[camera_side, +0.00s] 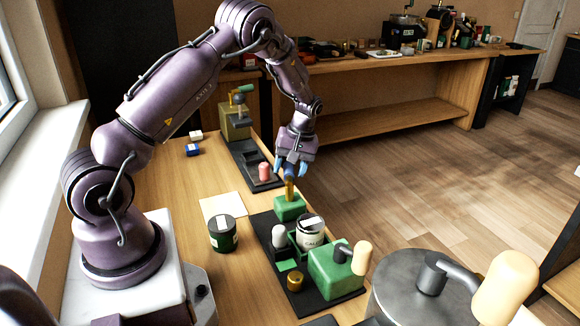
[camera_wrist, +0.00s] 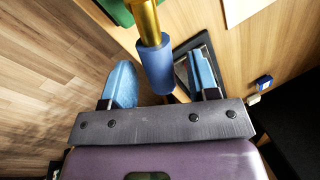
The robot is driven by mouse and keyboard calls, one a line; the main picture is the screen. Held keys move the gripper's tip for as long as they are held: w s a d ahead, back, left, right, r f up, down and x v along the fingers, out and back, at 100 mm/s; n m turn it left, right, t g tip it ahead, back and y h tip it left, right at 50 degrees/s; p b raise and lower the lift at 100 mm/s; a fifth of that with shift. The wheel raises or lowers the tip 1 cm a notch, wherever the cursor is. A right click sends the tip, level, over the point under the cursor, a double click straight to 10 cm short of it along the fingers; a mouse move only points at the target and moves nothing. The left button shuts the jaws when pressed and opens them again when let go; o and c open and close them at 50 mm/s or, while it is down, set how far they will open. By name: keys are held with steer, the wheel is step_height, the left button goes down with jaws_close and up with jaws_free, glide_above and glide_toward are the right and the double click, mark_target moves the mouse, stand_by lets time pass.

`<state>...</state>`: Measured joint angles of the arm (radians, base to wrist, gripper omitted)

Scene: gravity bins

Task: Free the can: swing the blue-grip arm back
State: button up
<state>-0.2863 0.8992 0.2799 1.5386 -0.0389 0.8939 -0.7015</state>
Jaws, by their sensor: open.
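The blue grip (camera_side: 289,174) sits at the top of a brass arm (camera_side: 289,190) that rises from a small green block (camera_side: 288,209). In the wrist view the blue grip (camera_wrist: 157,68) lies between my two blue fingers, nearer the right one, with the brass arm (camera_wrist: 146,22) beyond it. My gripper (camera_side: 291,167) is open around the grip, with a gap visible at the left finger; it also shows in the wrist view (camera_wrist: 163,76). A white can (camera_side: 311,236) with dark lettering stands among green parts on the black base (camera_side: 262,222), just in front of the brass arm's block.
A green block (camera_side: 335,272) with a cream-handled crank, a grey-white knob (camera_side: 279,236) and a brass knob (camera_side: 295,281) share the base. A dark green can (camera_side: 223,237) and pale sheet (camera_side: 222,206) lie left. A pink cylinder (camera_side: 264,171) stands behind. A grey drum (camera_side: 415,297) fills the front right.

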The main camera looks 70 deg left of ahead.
jaws_close()
steer(key=shift+w, duration=0.1)
steer(key=shift+w+d+m+t+y, duration=0.3)
steer(key=shift+w+d+m, duration=0.3)
steer(key=shift+m, duration=1.05)
steer(key=shift+w+d+m+t+y, duration=0.3)
steer(key=shift+w+d+m, duration=0.35)
steer(key=shift+m, duration=1.05)
steer(key=shift+w+d+m+t+y, duration=0.3)
steer(key=shift+d+m, duration=0.45)
steer(key=shift+m, duration=0.9)
steer(key=shift+w, duration=0.1)
jaws_free()
